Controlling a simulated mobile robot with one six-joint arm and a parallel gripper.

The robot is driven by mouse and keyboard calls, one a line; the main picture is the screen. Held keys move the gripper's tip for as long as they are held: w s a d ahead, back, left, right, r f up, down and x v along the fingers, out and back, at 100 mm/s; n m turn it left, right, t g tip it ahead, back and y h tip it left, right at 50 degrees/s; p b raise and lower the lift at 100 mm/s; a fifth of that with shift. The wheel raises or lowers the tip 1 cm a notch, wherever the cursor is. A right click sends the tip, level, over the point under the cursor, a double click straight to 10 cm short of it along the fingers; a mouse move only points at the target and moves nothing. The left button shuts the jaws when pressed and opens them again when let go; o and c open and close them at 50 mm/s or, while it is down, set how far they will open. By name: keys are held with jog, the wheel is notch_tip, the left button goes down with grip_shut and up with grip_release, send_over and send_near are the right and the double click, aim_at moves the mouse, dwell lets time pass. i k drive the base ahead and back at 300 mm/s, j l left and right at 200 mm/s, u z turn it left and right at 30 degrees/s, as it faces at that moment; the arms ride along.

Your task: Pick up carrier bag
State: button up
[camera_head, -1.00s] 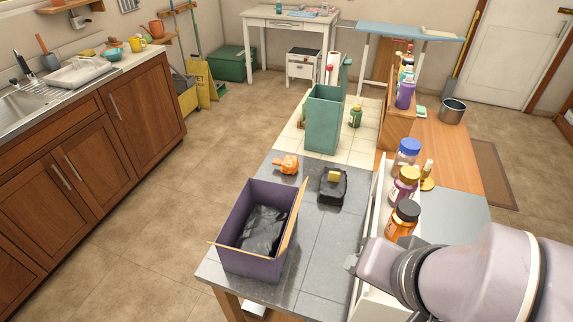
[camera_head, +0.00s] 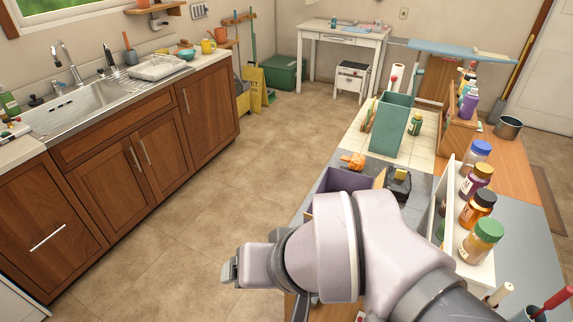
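No carrier bag can be made out for certain. One second ago a crumpled dark grey sheet lay in the purple box; it may be a bag. Now my arm covers that sheet and most of the purple box (camera_head: 340,181), whose back rim still shows on the grey tiled counter. My arm reaches left across the lower middle of the view. The pale part at its left end (camera_head: 240,267) is over the floor, left of the counter in the picture. No separate fingers show, and nothing is seen held.
An orange object (camera_head: 354,161) and a black object with a yellow part (camera_head: 398,184) lie behind the box. A tall green bin (camera_head: 391,126) stands farther back. Several capped jars (camera_head: 477,208) line a white rack at the right. Floor (camera_head: 190,235) is clear at left.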

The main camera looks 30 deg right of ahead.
aim_at(357, 162)
jog(key=i+j+z, duration=0.1)
jog(key=i+j, duration=0.2)
jog(key=i, duration=0.2)
jog(key=i+j+z, duration=0.1)
jog(key=i+j, duration=0.2)
jog(key=i, duration=0.2)
jog(key=i+z, duration=0.8)
jog(key=z, duration=0.15)
jog(key=i+j+z, duration=0.25)
jog(key=z, duration=0.2)
jog(key=i+j+z, duration=0.7)
jog(key=j+z, duration=0.25)
jog(key=i+j+z, duration=0.2)
jog(key=z, duration=0.2)
jog(key=i+j+z, duration=0.55)
jog(key=j+z, duration=0.25)
jog(key=l, duration=0.15)
